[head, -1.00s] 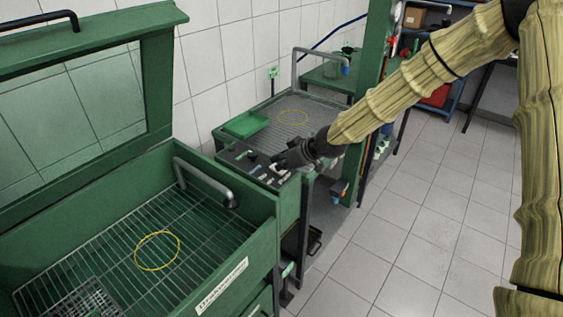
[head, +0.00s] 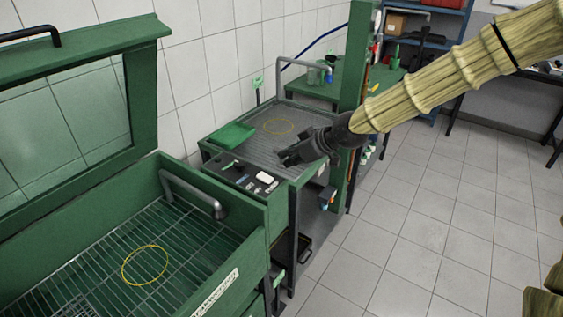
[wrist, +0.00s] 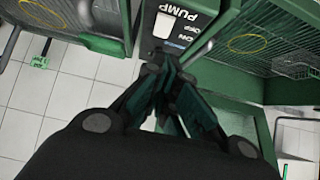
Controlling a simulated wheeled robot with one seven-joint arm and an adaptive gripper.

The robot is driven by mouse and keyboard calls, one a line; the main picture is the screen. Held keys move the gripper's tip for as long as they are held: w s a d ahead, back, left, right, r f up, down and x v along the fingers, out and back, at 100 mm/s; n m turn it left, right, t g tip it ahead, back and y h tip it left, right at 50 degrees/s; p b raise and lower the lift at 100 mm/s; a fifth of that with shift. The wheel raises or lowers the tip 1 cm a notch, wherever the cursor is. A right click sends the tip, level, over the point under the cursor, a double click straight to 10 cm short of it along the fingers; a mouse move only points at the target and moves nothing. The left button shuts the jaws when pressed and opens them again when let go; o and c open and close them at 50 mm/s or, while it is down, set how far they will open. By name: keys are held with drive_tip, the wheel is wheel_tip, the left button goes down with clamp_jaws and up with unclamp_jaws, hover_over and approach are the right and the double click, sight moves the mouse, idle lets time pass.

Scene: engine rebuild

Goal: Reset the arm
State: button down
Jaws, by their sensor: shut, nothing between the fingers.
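My gripper (head: 286,158) is shut and empty at the end of my sleeved arm. In the head view it hangs over the right part of the dark control panel, near the grated bench. In the wrist view my gripper (wrist: 168,118) has its fingers together, with a panel marked PUMP (wrist: 178,22) beyond them. That panel carries a white rocker switch, which also shows in the head view (head: 266,177). I cannot tell the exact gap between fingers and panel, but they look apart.
The green washer tub (head: 245,213) stands open at the left, its windowed lid (head: 146,105) raised. A grated bench (head: 262,150) with a green tray (head: 229,137) is behind the panel. A green post (head: 357,60) rises beside my arm. The tiled floor (head: 420,220) at right is clear.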

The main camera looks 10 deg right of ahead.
drive_tip(key=s+a+f+m+g+h, duration=0.1)
drive_tip(key=s+f+m+g, duration=0.15)
drive_tip(key=s+f, duration=1.05)
drive_tip(key=s+a+f+m+g+h, duration=0.1)
drive_tip(key=s+f+m+g, duration=0.15)
drive_tip(key=s+f, duration=1)
drive_tip(key=s+d+f+m+g+h, duration=0.1)
drive_tip(key=s+d+f+m+h, duration=0.1)
drive_tip(key=s+f, duration=0.5)
drive_tip(key=s+d+f+m+g+h, duration=0.1)
drive_tip(key=s+d+f+m+h, duration=0.1)
drive_tip(key=s+d+f, duration=0.3)
drive_tip(key=s+f, duration=0.3)
drive_tip(key=s, duration=0.4)
drive_tip(key=shift+s+h, duration=0.15)
drive_tip(key=shift+h, duration=0.15)
